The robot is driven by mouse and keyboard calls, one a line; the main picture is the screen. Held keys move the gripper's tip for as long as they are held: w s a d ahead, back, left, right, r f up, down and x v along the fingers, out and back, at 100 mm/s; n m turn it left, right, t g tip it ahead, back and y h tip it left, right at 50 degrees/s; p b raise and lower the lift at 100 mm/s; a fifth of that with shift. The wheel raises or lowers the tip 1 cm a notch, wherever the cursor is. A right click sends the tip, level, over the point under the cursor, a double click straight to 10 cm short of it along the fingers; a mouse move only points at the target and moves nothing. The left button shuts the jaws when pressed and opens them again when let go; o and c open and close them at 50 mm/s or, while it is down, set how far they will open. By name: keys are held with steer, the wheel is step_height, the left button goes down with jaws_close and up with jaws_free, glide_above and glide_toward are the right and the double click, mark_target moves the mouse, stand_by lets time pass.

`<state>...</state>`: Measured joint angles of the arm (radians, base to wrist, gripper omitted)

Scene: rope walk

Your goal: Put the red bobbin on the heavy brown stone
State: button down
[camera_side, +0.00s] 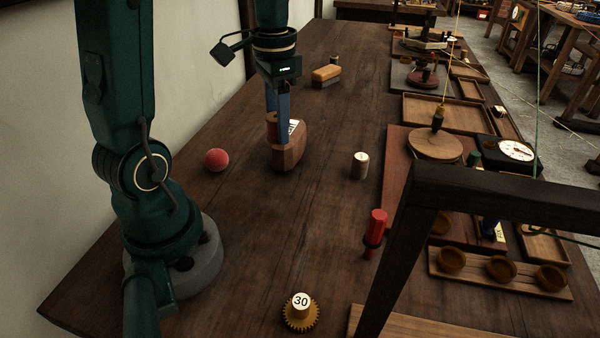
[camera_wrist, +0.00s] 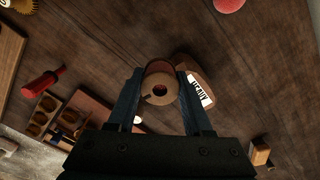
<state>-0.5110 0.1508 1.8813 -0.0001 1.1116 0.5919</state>
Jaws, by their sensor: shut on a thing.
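My gripper (camera_side: 278,130) points down over the table, its blue fingers shut on a bobbin (camera_wrist: 160,88) with a pale wooden end and a reddish body. In the side view the bobbin (camera_side: 271,128) shows only partly between the fingers. The brown stone (camera_side: 288,154) lies right at the fingertips in the side view. In the wrist view the stone (camera_wrist: 190,73), with a white "HEAVY" label, sits beside and partly behind the bobbin and the right finger. I cannot tell whether the bobbin touches the stone.
A red ball (camera_side: 216,160) lies left of the stone. A "30" gear piece (camera_side: 300,312) is in front. Trays (camera_side: 452,112) line the right side.

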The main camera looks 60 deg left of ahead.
steer(key=s+a+r+n, duration=0.35)
steer(key=a+r, duration=0.35)
steer(key=a, duration=0.6)
steer(key=shift+m, duration=0.35)
steer(key=w+d+f, duration=0.2)
steer(key=w, duration=0.1)
steer(key=w+d+f, duration=0.2)
steer(key=w, duration=0.1)
steer(key=w+d+f, duration=0.2)
steer(key=w, duration=0.1)
steer(key=shift+w+f, duration=0.1)
steer(key=shift+f, duration=2.15)
steer(key=shift+f, duration=0.2)
steer(key=shift+c, duration=1.5)
jaws_free()
steer(key=shift+r, duration=0.1)
